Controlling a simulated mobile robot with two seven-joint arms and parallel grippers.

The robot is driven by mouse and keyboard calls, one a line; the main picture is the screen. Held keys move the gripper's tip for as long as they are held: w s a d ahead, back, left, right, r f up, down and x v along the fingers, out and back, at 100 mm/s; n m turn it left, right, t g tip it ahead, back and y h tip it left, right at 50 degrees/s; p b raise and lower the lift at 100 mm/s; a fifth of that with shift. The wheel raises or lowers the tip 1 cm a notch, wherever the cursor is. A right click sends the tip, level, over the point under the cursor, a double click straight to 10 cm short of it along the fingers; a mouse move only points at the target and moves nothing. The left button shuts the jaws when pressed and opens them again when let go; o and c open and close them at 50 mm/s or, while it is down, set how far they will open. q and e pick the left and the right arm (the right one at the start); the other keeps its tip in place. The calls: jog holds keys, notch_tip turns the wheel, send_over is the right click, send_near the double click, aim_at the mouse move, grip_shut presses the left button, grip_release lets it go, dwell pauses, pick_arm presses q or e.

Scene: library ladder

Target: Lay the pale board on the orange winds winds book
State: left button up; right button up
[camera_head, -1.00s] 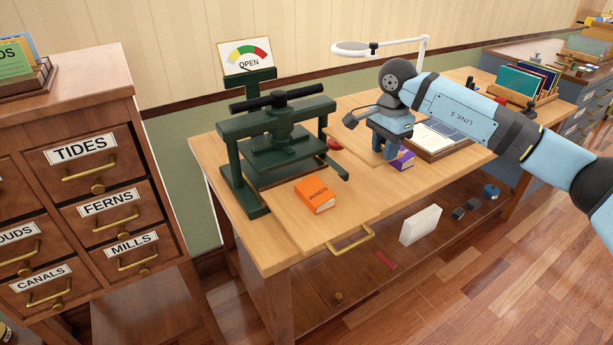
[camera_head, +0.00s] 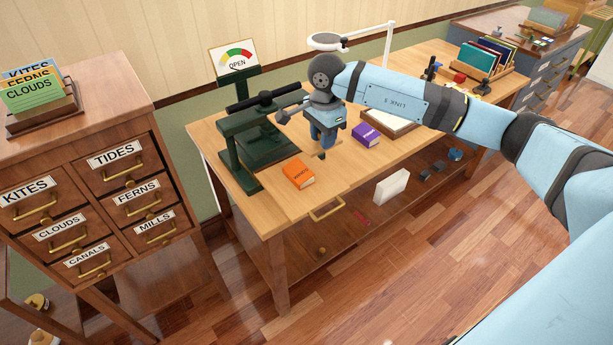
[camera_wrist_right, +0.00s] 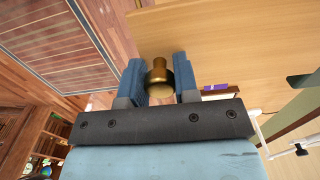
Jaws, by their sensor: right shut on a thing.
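The orange winds book (camera_head: 298,173) lies flat on the workbench, in front of the green press. My right gripper (camera_head: 323,150) is above the bench, behind and to the right of that book. In the right wrist view my right gripper (camera_wrist_right: 160,85) is shut on a brass knob (camera_wrist_right: 159,77). A broad tan wooden surface (camera_wrist_right: 225,40) shows beyond the knob; I cannot tell whether it is the pale board or the bench top. In the head view no board stands out clearly under the gripper. My left gripper is not in view.
The green press (camera_head: 262,140) stands left of my gripper, under an OPEN gauge sign (camera_head: 234,60). A purple book (camera_head: 366,135) lies to the right. A white block (camera_head: 391,187) stands on the lower shelf. The bench top (camera_head: 253,203) is bare near its left front.

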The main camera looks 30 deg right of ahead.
notch_tip(320, 180, down, 18)
jog(key=shift+r+p, duration=0.15)
jog(key=shift+p, duration=0.75)
jog(key=o, duration=0.6)
jog(key=shift+c, duration=0.2)
jog(key=o, duration=0.4)
jog(key=shift+o, duration=0.2)
